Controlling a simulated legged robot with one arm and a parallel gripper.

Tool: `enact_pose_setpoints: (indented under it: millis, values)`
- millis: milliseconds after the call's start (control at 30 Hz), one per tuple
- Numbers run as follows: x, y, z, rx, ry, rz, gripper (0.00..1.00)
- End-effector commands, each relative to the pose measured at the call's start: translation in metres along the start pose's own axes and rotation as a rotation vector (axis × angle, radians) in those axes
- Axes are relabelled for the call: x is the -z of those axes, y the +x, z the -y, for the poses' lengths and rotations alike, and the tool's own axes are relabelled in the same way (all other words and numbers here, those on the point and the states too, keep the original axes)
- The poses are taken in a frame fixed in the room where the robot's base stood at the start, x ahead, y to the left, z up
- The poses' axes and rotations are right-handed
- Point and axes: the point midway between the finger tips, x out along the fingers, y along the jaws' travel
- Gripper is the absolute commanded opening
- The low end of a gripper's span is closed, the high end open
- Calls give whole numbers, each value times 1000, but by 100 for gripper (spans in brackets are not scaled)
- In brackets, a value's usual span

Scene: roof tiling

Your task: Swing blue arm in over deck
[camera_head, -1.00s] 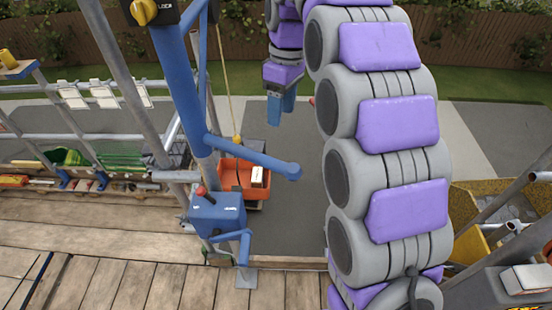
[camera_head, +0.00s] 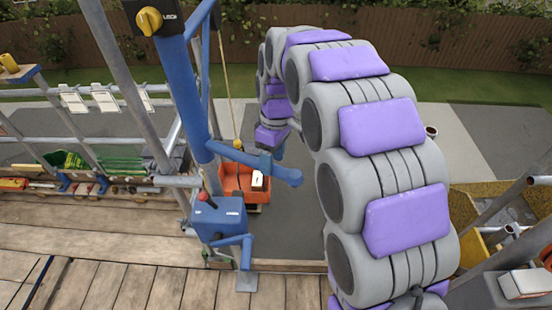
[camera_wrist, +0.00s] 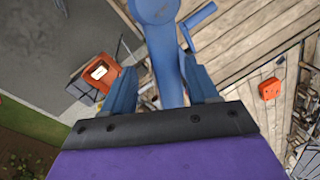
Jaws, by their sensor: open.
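The blue arm (camera_head: 255,163) sticks out from the blue hoist post (camera_head: 178,90) to the right, past the deck edge. In the wrist view the blue arm (camera_wrist: 162,55) runs down between the two blue fingers of my gripper (camera_wrist: 162,88). The fingers are apart, one on each side of it; contact cannot be told. In the head view my gripper (camera_head: 279,150) is at the arm's outer end, its fingers partly hidden behind it. An orange crate (camera_head: 231,183) with a white-topped item sits beyond the deck edge, below the hoist rope (camera_head: 229,90). The wooden deck (camera_head: 130,285) lies on the near side.
A blue winch box (camera_head: 218,215) with a crank stands low on the post. Grey scaffold poles (camera_head: 125,85) rise beside it. Rails and shelves with green and red items (camera_head: 70,160) are at the left. A yellow bin (camera_head: 490,205) is at the right.

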Motion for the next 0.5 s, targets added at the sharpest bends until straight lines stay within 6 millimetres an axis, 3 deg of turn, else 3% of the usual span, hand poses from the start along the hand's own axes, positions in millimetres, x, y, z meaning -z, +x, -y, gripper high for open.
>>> enact_pose_setpoints:
  millis: [133,433,500]
  values:
    - [2,9,2,-1,-2,1,59]
    - [-20,6,-10,4,-3,-19,59]
    - [-22,6,-10,5,-3,-20,54]
